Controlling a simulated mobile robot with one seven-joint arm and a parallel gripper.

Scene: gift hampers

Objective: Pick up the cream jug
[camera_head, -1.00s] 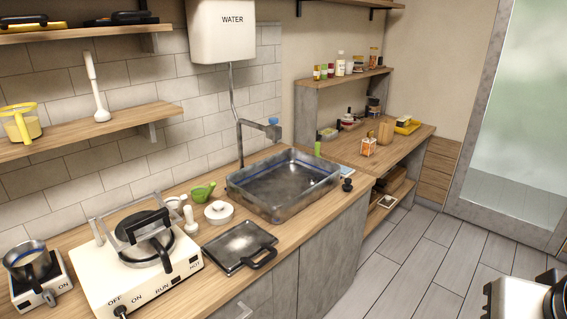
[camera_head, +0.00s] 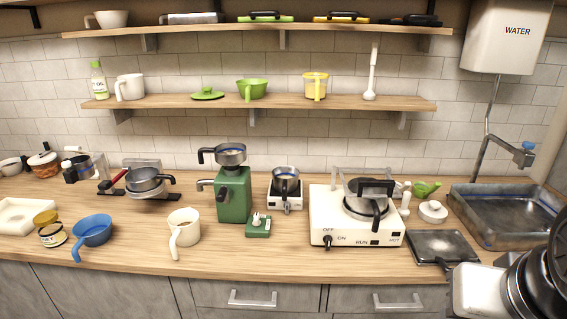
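A cream-coloured jug (camera_head: 184,228) stands upright on the wooden counter (camera_head: 330,262), left of the green machine. Its handle points toward the front edge of the counter. Nothing covers it. A whitish jug (camera_head: 131,88) also stands on the lower wall shelf at the left, beside a bottle. White and black parts of my own arm show at the lower right edge, far from the cream jug on the counter. My gripper's fingers do not show.
A blue pan (camera_head: 92,231) and jars (camera_head: 51,234) stand left of the cream jug. The green machine (camera_head: 233,194) and a small green scale (camera_head: 258,227) stand to its right. A white stove (camera_head: 340,222) is farther right. The counter in front of the jug is clear.

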